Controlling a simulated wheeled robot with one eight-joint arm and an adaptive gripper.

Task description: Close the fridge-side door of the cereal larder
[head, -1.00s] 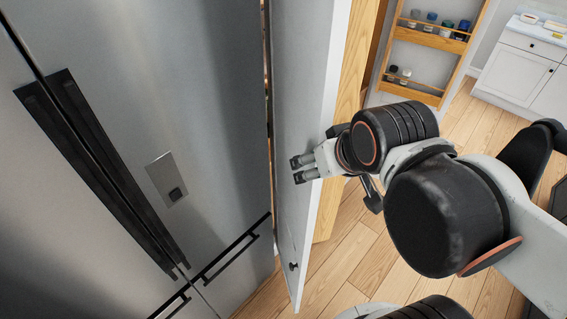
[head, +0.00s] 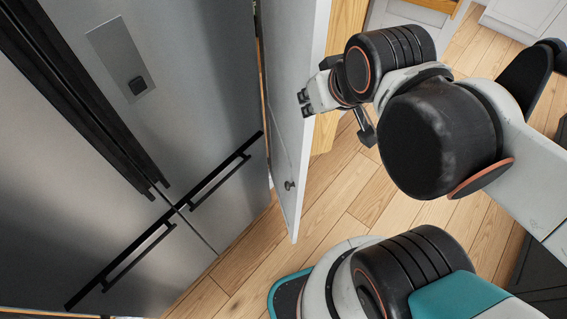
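The fridge-side larder door (head: 283,130) stands open in the head view, a tall pale panel just right of the steel fridge. Its grey face is turned toward the fridge and carries a small dark knob (head: 289,185) low down. Its bright white edge faces me. My gripper (head: 304,103) comes in from the right, and its fingertips overlap the door's edge in the picture, above the knob. The two fingertips lie close together, and I cannot tell whether they touch the door or how far apart they are. The larder's inside is mostly hidden.
The steel fridge (head: 205,75) with long dark handles fills the left, close to the door. A wooden panel (head: 344,25) stands behind the door. White cabinets (head: 525,18) are at the top right. The wooden floor (head: 345,190) is clear right of and below the door.

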